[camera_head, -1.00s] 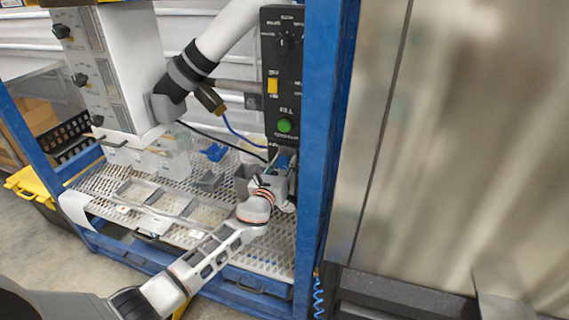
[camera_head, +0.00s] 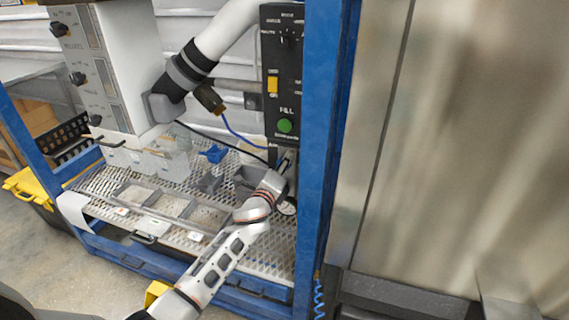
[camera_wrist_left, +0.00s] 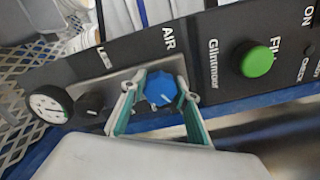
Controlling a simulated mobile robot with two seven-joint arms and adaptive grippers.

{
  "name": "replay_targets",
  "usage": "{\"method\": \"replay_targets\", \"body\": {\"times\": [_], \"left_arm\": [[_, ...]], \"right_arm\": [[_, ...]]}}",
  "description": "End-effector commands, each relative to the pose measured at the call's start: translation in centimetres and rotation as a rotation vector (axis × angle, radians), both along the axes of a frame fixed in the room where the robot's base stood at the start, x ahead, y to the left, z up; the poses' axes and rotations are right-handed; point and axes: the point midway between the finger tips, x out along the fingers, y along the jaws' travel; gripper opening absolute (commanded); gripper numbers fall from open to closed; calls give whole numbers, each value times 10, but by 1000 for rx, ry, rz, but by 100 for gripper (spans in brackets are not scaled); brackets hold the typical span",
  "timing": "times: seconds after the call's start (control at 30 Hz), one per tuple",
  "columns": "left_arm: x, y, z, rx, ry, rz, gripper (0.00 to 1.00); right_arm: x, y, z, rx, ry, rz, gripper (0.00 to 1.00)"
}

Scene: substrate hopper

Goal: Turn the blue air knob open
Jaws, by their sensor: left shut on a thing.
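The blue air knob (camera_wrist_left: 161,88) sits on the black control panel under the "AIR" label in the left wrist view, with a pale pointer mark on its face. My left gripper (camera_wrist_left: 158,97) has its two green-lined fingers on either side of the knob and is shut on it. In the head view my left gripper (camera_head: 286,162) is at the lower end of the upright panel, beneath the green button. The knob is hard to make out there, behind the fingers. My right gripper is not in view.
A green button (camera_wrist_left: 257,61) lies right of the knob in the wrist view. A small black knob (camera_wrist_left: 91,102) and a round gauge (camera_wrist_left: 49,104) lie left. A blue frame post (camera_head: 320,150) stands close right of the panel. Metal trays (camera_head: 175,205) lie on the perforated shelf.

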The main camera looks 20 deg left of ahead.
Motion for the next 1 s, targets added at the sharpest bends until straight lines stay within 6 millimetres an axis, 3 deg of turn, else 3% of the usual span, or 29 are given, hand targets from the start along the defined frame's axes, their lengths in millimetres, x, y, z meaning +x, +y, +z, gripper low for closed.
{"method": "replay_targets", "body": {"times": [0.4,1.0], "left_arm": [[0,-1,-1,-249,10,0,9],[0,-1,-1,-309,12,-1,9]], "right_arm": [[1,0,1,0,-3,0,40],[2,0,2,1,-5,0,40]]}}
